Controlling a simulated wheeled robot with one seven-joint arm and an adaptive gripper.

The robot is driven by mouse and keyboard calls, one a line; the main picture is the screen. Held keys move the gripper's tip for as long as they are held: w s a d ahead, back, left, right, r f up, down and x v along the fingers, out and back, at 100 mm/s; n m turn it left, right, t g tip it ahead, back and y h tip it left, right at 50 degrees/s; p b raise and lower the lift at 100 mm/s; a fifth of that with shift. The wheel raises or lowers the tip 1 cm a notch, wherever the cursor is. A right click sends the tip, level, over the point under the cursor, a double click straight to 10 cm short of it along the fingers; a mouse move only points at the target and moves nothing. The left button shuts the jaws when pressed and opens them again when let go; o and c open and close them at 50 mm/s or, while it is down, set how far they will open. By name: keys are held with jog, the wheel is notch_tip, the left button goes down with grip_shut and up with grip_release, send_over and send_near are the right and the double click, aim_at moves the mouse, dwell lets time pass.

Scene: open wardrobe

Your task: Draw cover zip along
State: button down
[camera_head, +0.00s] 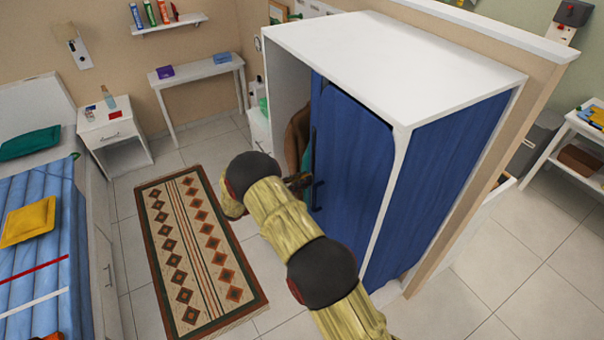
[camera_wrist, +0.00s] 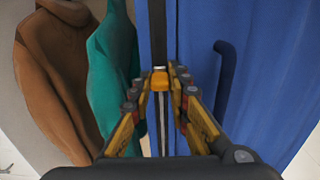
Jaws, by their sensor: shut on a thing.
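The blue cover (camera_head: 352,165) stands at the front of the white wardrobe and also fills the right of the wrist view (camera_wrist: 270,60). A dark zip track (camera_wrist: 157,30) runs upright along its left part. A small orange zip pull (camera_wrist: 160,79) sits on the track. My gripper (camera_head: 303,181) is at the cover's left edge; its fingers close around the pull in the wrist view. A dark upright handle (camera_wrist: 222,85) is on the blue surface to the right, apart from the fingers. The pull is hidden in the head view.
A brown garment (camera_wrist: 55,70) and a teal one (camera_wrist: 112,75) hang left of the zip, close to my fingers. The white wardrobe top (camera_head: 400,60) overhangs the front. A patterned rug (camera_head: 190,250) lies on the floor to the left, beside a bed (camera_head: 40,275).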

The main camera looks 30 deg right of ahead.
notch_tip(320, 180, down, 18)
jog(key=b, duration=1)
jog(key=shift+f+b, duration=0.2)
jog(key=shift+b, duration=0.1)
jog(key=c, duration=1.7)
grip_release()
jog(key=shift+f, duration=0.2)
jog(key=shift+r, duration=0.15)
jog(key=shift+a, duration=0.1)
jog(key=a, duration=1.2)
jog(key=shift+s, duration=0.25)
